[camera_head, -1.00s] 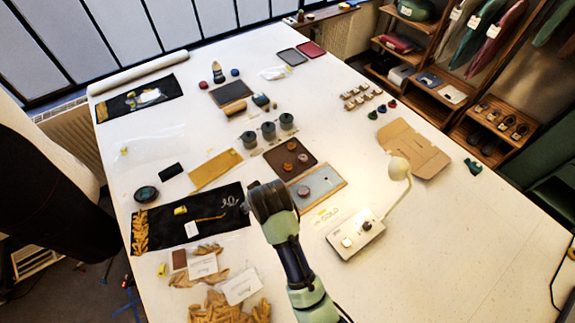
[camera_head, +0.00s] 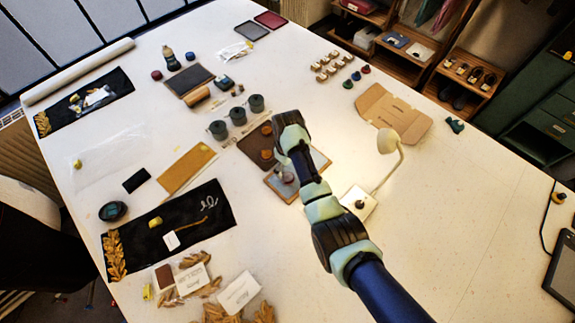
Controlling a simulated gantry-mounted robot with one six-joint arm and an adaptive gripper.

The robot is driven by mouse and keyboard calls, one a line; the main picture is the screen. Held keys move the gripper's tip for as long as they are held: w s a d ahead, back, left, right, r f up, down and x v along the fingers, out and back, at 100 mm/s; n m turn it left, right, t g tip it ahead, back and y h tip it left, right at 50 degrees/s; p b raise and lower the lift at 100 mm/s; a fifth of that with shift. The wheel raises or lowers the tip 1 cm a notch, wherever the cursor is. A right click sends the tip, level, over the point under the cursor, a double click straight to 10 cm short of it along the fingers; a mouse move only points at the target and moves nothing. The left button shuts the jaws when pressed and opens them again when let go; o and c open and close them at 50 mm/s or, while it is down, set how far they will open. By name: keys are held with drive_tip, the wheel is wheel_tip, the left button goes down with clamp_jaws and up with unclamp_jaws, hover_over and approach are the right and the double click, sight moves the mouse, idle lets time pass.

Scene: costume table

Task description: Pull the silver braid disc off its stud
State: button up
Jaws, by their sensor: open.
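The wood-edged board with a grey panel (camera_head: 322,160) lies near the table's middle, partly behind my arm. A small dark round piece (camera_head: 284,176) sits on it; I cannot tell whether this is the silver braid disc, and no stud can be made out. The brown tray (camera_head: 246,149) beside it holds brownish round pieces (camera_head: 266,155). My gripper (camera_head: 290,132) is at the arm's far end, over the brown tray and the board's upper left. It is open, with no object seen in it. Its fingertips cannot be made out, and their height is unclear.
A lamp (camera_head: 389,142) stands on a pale box (camera_head: 360,204) right of my arm. Grey-green pots (camera_head: 238,116) stand behind the brown tray. A cardboard piece (camera_head: 393,113) lies at the right. A black cloth (camera_head: 205,230) with gold trim lies at the left.

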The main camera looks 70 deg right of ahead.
sight(288, 178)
wheel_tip(288, 178, down, 4)
drive_tip(key=b, duration=0.3)
drive_tip(key=shift+r, duration=0.15)
drive_tip(key=shift+f+b, duration=1.15)
drive_tip(key=shift+f, duration=0.7)
clamp_jaws()
